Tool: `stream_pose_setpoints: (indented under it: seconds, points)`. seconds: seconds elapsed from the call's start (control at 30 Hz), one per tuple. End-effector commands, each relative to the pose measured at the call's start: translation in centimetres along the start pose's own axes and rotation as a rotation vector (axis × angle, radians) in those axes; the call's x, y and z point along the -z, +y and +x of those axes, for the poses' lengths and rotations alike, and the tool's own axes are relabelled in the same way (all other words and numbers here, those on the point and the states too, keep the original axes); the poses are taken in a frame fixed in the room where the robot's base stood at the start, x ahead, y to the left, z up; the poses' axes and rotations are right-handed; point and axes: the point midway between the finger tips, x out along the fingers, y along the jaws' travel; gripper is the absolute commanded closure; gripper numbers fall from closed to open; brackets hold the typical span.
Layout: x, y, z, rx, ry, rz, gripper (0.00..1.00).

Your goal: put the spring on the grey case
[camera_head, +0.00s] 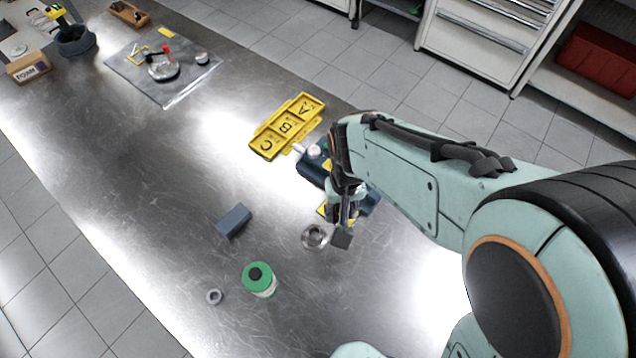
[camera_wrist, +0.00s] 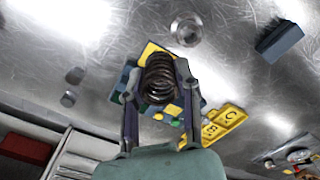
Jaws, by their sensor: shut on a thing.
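The spring (camera_wrist: 160,80) is a dark coil held between the two fingers of my gripper (camera_wrist: 159,84) in the wrist view. In the head view my gripper (camera_head: 344,222) points down over the table, and I cannot make out the spring there. Beneath it lies a dark blue tray (camera_head: 311,173) with yellow parts, partly hidden by my arm. A grey-blue block (camera_head: 234,220) sits apart on the bare table to the left; it also shows in the wrist view (camera_wrist: 278,40). I cannot tell for sure which thing is the grey case.
A metal ring (camera_head: 315,237) lies beside my gripper. A yellow lettered tray (camera_head: 287,127) lies behind. A grey mat (camera_head: 125,62) with parts lies far left. The table's left middle is clear.

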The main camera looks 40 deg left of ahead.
Motion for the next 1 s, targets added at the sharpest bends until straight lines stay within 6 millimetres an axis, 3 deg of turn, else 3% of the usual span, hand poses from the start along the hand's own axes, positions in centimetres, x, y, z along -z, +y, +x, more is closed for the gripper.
stream_pose_setpoints:
  seconds: [0.03,0.1,0.2,0.3,0.47,0.57,0.8,1.0]
  points:
    - [-0.3,-3.0,-0.5,0.000,0.002,-0.097,1.00]
    - [-1.0,-6.4,-1.0,0.001,0.002,-0.210,1.00]
    - [-2.2,-10.2,-1.6,0.001,0.002,-0.338,1.00]
    - [-3.3,-12.7,-2.0,0.001,0.000,-0.423,1.00]
    - [-3.4,-14.6,-1.8,0.001,-0.002,-0.477,1.00]
    - [-1.9,-15.7,-0.8,0.000,-0.004,-0.481,1.00]
    - [4.0,-19.1,2.4,0.000,-0.002,-0.479,1.00]
    - [6.6,-20.6,6.2,0.000,-0.003,-0.477,1.00]
